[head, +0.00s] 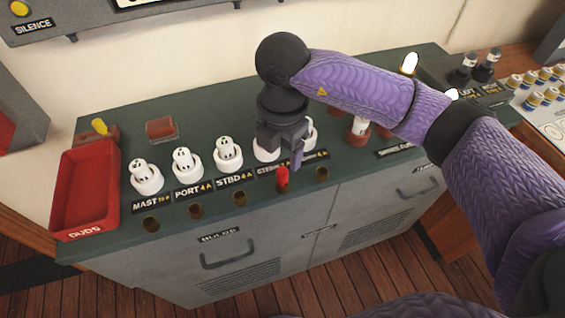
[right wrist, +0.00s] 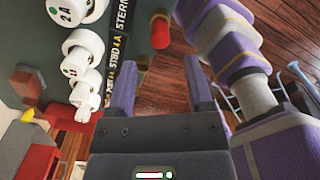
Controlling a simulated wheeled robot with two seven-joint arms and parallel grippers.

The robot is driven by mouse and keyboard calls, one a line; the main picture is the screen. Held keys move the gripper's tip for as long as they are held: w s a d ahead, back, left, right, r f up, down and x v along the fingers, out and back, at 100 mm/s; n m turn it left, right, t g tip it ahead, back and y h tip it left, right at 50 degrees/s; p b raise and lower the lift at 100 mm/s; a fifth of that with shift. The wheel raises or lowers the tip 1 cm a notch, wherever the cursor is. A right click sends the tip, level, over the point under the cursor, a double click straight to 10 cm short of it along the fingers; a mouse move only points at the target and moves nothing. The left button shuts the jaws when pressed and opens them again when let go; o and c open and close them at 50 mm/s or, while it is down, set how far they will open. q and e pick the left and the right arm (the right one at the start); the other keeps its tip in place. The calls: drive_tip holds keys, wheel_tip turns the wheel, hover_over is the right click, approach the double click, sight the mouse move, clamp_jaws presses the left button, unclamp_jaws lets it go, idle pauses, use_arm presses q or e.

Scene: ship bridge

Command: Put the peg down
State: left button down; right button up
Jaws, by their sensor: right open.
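The red peg (head: 282,176) stands in one of the brass-rimmed holes along the front edge of the green console top, below the STERN label. It also shows in the right wrist view (right wrist: 160,32), just beyond the fingertips. My right gripper (head: 284,152) is open and empty, pointing down just above and behind the peg. Its two fingers also show in the right wrist view (right wrist: 158,68), apart with nothing between them. Empty holes (head: 239,199) lie on both sides of the peg. My left gripper is in neither view.
White fuse holders (head: 187,165) stand in a row behind the labels, partly hidden by my right gripper. A red DUDS tray (head: 87,190) sits at the left end. A red-brown block (head: 161,129) lies behind the holders. The grey cabinet front (head: 260,255) drops below the edge.

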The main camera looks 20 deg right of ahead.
sight(282, 170)
wheel_tip(282, 170, up, 6)
drive_tip(key=shift+p, duration=0.35)
